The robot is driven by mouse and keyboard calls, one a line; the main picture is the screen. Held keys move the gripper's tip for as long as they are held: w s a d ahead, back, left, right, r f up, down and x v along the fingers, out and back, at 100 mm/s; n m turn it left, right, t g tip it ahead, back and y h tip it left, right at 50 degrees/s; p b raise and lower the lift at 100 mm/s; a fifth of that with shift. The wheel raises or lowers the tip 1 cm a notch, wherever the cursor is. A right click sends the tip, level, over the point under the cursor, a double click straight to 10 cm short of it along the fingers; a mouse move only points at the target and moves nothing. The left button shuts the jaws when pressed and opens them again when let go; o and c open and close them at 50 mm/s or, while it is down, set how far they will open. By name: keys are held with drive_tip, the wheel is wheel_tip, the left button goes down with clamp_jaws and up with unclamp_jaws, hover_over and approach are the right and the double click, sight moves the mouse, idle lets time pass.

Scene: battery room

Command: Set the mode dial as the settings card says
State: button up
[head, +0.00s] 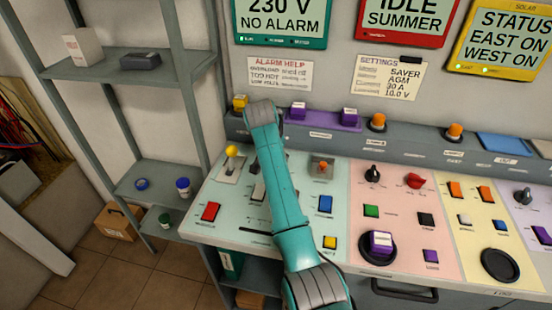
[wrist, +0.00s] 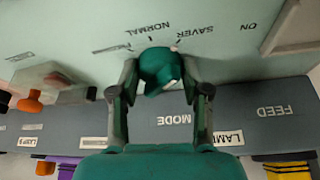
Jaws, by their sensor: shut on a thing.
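The mode dial (wrist: 160,68) is a dark green knob on the pale green panel, above the MODE label in the wrist view. My gripper (wrist: 160,78) is shut on it, one finger on each side. The lettering reads upside down there: NORMAL left of centre, SAVER right of centre, and a third, unreadable word further left. A pale mark on the knob's upper right edge lies near the tick by SAVER. The settings card (head: 388,77) on the wall reads SAVER, AGM, 30 A, 10.0 V. In the head view my arm hides the dial and gripper.
An orange-tipped lever (wrist: 38,92) stands left of the dial in the wrist view. A yellow-knobbed lever (head: 231,152), red button (head: 210,211) and blue button (head: 325,204) flank my arm. A grey shelf (head: 150,186) stands left of the console.

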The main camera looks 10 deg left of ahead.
drive_tip(key=o, duration=1.1)
drive_tip(key=shift+o, duration=0.2)
drive_tip(key=v, duration=1.2)
drive_tip(key=shift+s+f, duration=0.1)
